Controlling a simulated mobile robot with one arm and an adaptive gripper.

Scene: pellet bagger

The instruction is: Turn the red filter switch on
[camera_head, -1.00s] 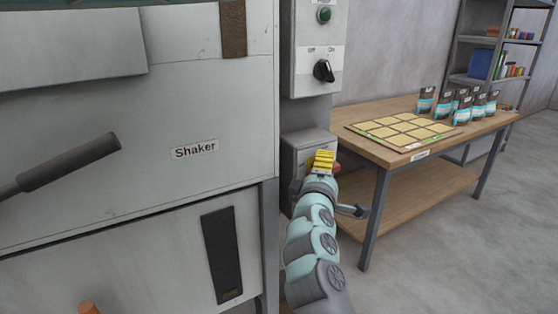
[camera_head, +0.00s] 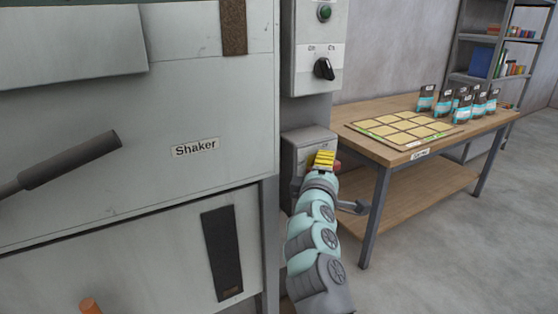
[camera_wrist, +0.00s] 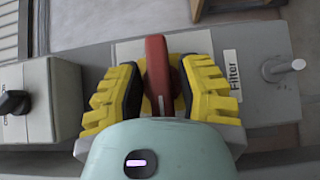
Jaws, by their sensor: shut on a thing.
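The red filter switch (camera_wrist: 158,72) shows in the wrist view as a red lever beside a "Filter" label (camera_wrist: 231,75). My gripper (camera_wrist: 158,92) has its yellow-and-black fingers on both sides of the red lever and is shut on it. In the head view my gripper (camera_head: 322,160) is in front of the grey switch box (camera_head: 305,140), low on the post right of the shaker. Only a small red bit (camera_head: 337,166) of the switch shows there; the rest is hidden behind the fingers.
A black rotary knob (camera_head: 323,69) and a green button (camera_head: 324,12) sit on a panel above. The shaker cabinet (camera_head: 150,180) is at left. A wooden table (camera_head: 400,165) with a gridded board (camera_head: 405,130) and several bags stands close at right.

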